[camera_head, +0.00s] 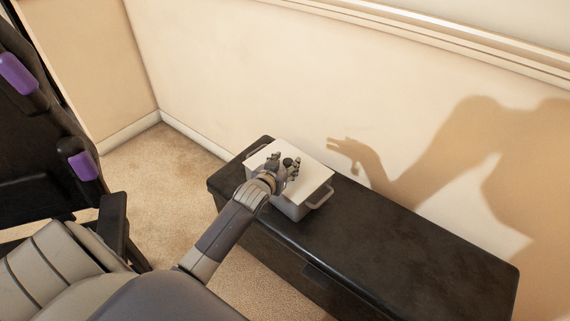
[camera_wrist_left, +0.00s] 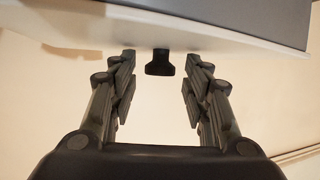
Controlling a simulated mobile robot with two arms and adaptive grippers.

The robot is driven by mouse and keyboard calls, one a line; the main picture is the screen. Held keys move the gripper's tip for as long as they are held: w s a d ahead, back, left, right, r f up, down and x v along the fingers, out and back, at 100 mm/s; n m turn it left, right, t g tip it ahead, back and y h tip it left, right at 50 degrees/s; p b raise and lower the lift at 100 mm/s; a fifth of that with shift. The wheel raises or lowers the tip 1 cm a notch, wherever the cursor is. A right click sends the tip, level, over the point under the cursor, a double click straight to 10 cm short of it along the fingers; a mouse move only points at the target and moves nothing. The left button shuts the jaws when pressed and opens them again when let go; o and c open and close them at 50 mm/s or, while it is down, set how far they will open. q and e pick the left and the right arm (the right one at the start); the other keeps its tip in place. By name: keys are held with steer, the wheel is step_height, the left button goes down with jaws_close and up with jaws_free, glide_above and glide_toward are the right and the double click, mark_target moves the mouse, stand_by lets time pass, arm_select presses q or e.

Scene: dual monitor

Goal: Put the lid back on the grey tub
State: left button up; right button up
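The grey tub (camera_head: 294,209) stands on the far left end of a black bench, with its pale lid (camera_head: 312,172) lying across its top. A tub handle (camera_head: 320,197) sticks out at the right. My left gripper (camera_head: 285,165) is over the lid and hides part of it. In the left wrist view, my left gripper (camera_wrist_left: 159,75) is open, with the lid's black knob (camera_wrist_left: 159,63) between its fingertips and a gap on both sides. The pale lid (camera_wrist_left: 215,38) runs across the top of that view. My right gripper is not in view.
The black bench (camera_head: 400,250) is bare to the right of the tub. A wall (camera_head: 240,60) runs close behind it. A black chair with purple parts (camera_head: 83,166) stands at the left, and carpet (camera_head: 165,165) shows between chair and bench.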

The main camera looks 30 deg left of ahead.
arm_select(q)
steer(key=shift+r, duration=0.1)
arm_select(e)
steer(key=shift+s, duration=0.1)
arm_select(q)
steer(key=shift+r, duration=0.3)
steer(key=p+v, duration=0.3)
steer(key=v, duration=0.8)
steer(key=s+d+f+m+g+h, duration=0.1)
steer(key=s+d+f+g, duration=0.2)
steer(key=s+d+f, duration=0.2)
steer(key=s+d+f+m+g+h, duration=0.1)
steer(key=s+d+f+g, duration=0.3)
steer(key=s+f, duration=0.8)
steer(key=s+d+f+m+g+h, duration=0.1)
steer(key=s+d+f+g, duration=0.3)
steer(key=s+f, duration=0.5)
step_height(320, 180, down, 6)
steer(key=shift+d+r+m, duration=0.1)
steer(key=shift+d+m, duration=0.7)
steer(key=shift+d, duration=0.2)
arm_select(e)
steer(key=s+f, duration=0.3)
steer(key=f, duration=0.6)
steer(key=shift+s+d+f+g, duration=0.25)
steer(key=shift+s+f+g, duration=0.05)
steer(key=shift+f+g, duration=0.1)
